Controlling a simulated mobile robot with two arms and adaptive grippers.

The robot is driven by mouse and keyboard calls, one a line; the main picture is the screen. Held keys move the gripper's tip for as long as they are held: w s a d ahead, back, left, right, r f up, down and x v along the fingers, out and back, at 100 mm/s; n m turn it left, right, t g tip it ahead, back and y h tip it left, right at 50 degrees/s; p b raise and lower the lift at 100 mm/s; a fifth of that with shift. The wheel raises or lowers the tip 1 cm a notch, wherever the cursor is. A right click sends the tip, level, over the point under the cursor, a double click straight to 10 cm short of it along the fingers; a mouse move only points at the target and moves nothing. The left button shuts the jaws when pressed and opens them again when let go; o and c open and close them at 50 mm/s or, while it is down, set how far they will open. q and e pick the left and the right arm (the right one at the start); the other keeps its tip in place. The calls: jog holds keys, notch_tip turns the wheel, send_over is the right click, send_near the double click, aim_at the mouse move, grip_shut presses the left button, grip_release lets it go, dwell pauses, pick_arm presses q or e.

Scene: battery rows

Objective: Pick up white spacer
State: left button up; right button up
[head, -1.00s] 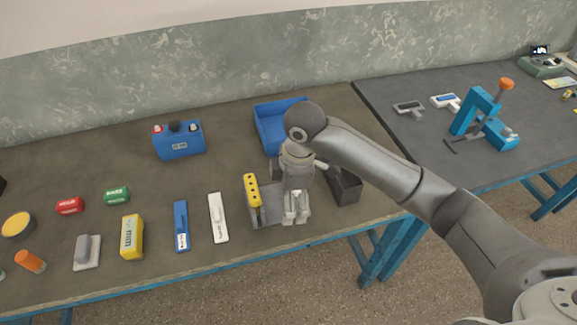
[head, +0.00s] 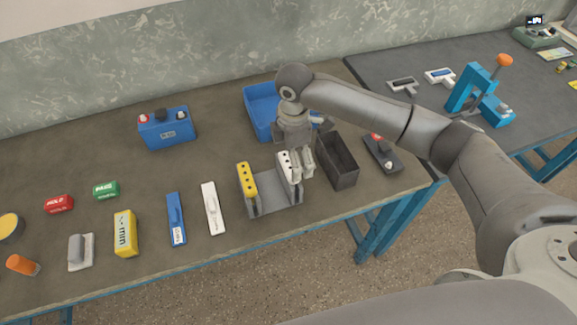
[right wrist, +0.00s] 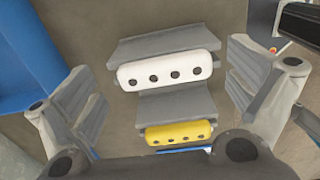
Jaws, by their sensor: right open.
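The white spacer (right wrist: 168,72), a rounded bar with several dark holes, rests on a grey stand (right wrist: 176,103) beside a yellow bar (right wrist: 180,133). In the head view the white spacer (head: 284,164) is at the stand's right end, partly behind my right gripper (head: 303,166). In the right wrist view my right gripper (right wrist: 165,85) is open and empty, its fingers spread on either side of the white spacer without touching it. My left gripper is not in view.
A dark open box (head: 338,160) stands close to the right of the gripper. A blue bin (head: 262,112) is behind it. A flat white piece (head: 212,208) and a flat blue piece (head: 176,219) lie to the left. Bare table lies behind these pieces.

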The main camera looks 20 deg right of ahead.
notch_tip(320, 180, down, 2)
jog(key=shift+s+a+f, duration=0.1)
jog(key=shift+s+f, duration=0.05)
jog(key=shift+f, duration=0.6)
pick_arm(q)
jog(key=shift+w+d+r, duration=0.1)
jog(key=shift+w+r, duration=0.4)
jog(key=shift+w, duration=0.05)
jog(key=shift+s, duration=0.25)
pick_arm(e)
jog(key=c, duration=0.8)
notch_tip(320, 180, up, 10)
jog(key=shift+b, duration=0.4)
pick_arm(q)
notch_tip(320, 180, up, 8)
jog(key=p, duration=0.9)
pick_arm(e)
jog(key=shift+r, duration=3.8)
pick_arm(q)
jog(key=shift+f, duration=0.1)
